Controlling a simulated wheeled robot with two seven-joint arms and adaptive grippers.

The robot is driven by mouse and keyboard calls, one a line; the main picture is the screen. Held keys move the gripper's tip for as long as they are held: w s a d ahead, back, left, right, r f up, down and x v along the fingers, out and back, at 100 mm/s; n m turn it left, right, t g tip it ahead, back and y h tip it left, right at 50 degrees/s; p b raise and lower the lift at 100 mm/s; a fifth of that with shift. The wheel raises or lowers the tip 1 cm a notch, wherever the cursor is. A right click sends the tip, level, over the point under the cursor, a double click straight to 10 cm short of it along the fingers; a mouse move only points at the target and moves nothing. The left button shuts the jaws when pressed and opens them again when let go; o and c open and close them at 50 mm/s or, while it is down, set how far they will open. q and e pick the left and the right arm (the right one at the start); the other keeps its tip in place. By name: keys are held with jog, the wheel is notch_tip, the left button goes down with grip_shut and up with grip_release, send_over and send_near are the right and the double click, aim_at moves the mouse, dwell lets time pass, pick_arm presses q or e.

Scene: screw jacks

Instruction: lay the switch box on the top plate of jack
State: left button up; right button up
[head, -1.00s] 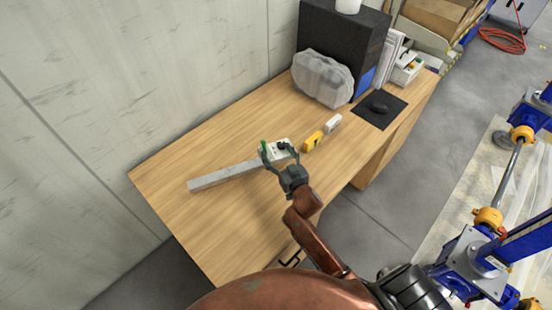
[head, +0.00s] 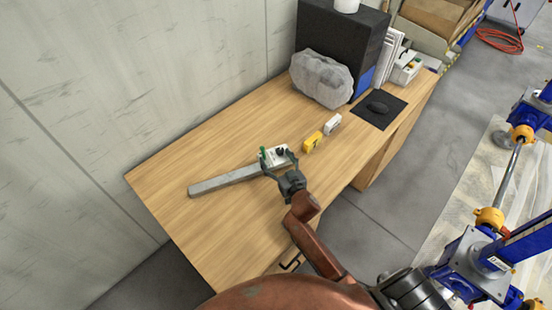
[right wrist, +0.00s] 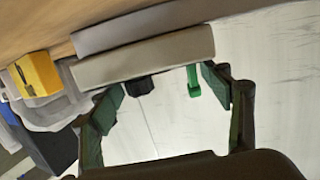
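The switch box (head: 272,154) is a small pale box with a black knob and a green lever. It sits on the wooden table, at the right end of a long grey bar. My right gripper (head: 279,160) is open at the box, its fingers spread to either side. In the right wrist view, the box (right wrist: 145,58) lies beyond the open green-padded fingertips (right wrist: 163,82), with the knob and lever between them. I see no grip on it. My left gripper is not in view.
The grey bar (head: 225,180) lies on the table (head: 225,235). A yellow block (head: 312,141) and a white block (head: 332,124) lie right of the box. The table's front left is clear.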

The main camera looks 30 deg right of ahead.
jog(key=shift+o, duration=1.1)
